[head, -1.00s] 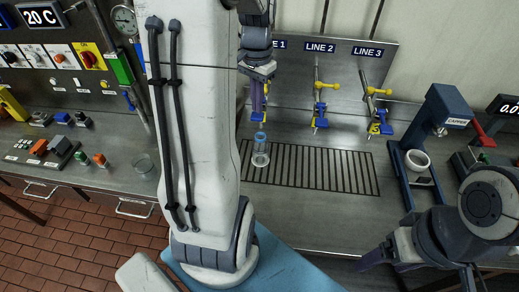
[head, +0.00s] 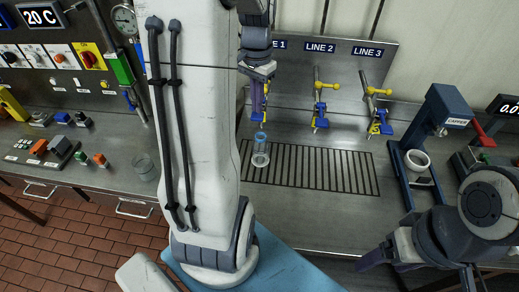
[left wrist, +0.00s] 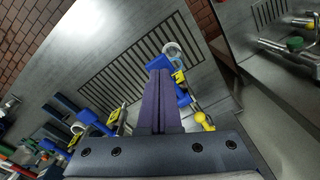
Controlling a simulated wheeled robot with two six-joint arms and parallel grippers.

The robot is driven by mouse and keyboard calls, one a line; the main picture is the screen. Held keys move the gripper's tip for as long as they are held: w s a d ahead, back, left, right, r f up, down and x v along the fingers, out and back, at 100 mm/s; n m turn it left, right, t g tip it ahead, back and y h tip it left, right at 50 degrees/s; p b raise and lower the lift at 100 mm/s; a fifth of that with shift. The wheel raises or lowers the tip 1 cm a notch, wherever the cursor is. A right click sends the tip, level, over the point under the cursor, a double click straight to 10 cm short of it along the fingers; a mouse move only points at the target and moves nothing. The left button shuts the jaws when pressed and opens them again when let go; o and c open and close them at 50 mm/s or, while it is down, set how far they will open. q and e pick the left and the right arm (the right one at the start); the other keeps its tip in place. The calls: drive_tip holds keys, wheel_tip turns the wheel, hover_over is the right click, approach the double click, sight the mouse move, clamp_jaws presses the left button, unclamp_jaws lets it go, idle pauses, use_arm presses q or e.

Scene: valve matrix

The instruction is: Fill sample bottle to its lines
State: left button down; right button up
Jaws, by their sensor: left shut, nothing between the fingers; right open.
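The clear sample bottle (head: 260,158) with a blue top ring stands upright on the drain grate under the LINE 1 valve. Its fill level is too small to tell. My left gripper (head: 258,118) is shut and empty, pointing down at the LINE 1 valve and hiding most of it. In the left wrist view its fingers (left wrist: 159,75) are beside the blue valve parts (left wrist: 183,97) and a yellow knob (left wrist: 205,122); whether they touch cannot be told. The LINE 2 valve (head: 320,108) and LINE 3 valve (head: 378,120) have yellow handles. My right gripper (head: 415,272) is open and empty at the lower right.
The drain grate (head: 320,170) is otherwise clear. The capper (head: 430,125) with a white cup (head: 417,160) stands to the right. My left arm hides the bench between.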

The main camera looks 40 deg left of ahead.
sight(257, 115)
idle(0.3)
use_arm(q)
drive_tip(key=shift+f+b, duration=1.25)
drive_tip(key=shift+f, duration=0.5)
drive_tip(key=shift+r, duration=0.1)
idle(5.8)
